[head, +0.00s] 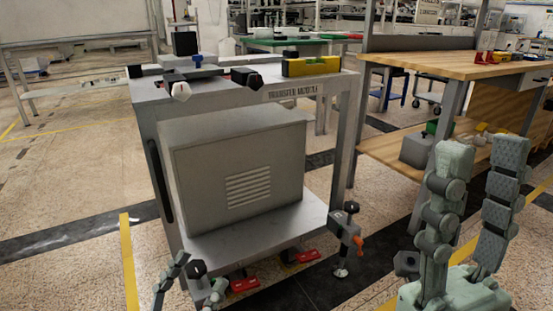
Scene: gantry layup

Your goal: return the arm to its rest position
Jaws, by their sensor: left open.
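My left gripper (190,287) shows at the bottom edge, in front of the cart's lower left. Its dark finger and greenish finger are apart, and it is open and empty. The rest of it is cut off by the frame. My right gripper (473,190) is at the lower right, large and pale green. Its jointed fingers point up and stand apart with nothing between them. It is open, in front of the wooden workbench in the picture. My arms behind both grippers are mostly out of frame.
A grey cart marked "TRANSFER MODULE" (345,90) stands in the centre. On its top are a yellow block (311,66) and several dark items. A grey cabinet (238,168) sits on its lower shelf. A wooden workbench (460,65) stands at right. Floor at left is mostly clear.

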